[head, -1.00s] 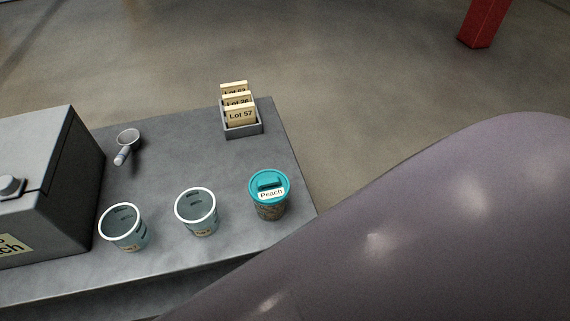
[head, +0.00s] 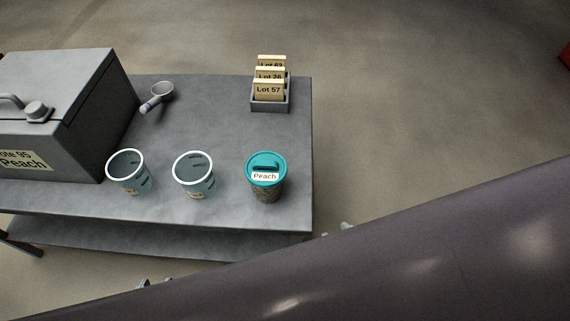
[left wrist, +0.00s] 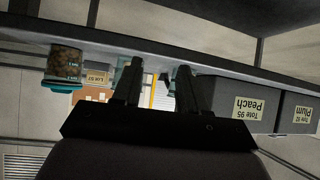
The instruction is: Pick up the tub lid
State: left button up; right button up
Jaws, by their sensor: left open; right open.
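The tub lid (head: 266,166) is teal with a raised grip and sits on a clear tub (head: 266,192) labelled Peach, near the table's front right corner. In the left wrist view the scene is upside down, and the lid (left wrist: 57,88) shows at the left under the filled tub (left wrist: 65,64). My left gripper (head: 155,283) shows only its tips in front of the table; in its wrist view its fingers (left wrist: 157,78) are apart with nothing held. My right gripper (head: 340,229) is partly hidden, just right of the table's front right corner. Both are apart from the lid.
Two open, lidless tubs (head: 194,176) (head: 127,173) stand left of the lidded one. A grey tote (head: 60,120) labelled Peach stands at the left, a scoop (head: 160,95) beside it. A rack (head: 270,105) of lot cards stands behind. The table's middle (head: 215,120) is clear.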

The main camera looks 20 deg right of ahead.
aim_at(264, 169)
jog(key=k+l, duration=0.1)
jog(key=l, duration=0.55)
jog(key=k+l, duration=0.1)
jog(key=l, duration=0.55)
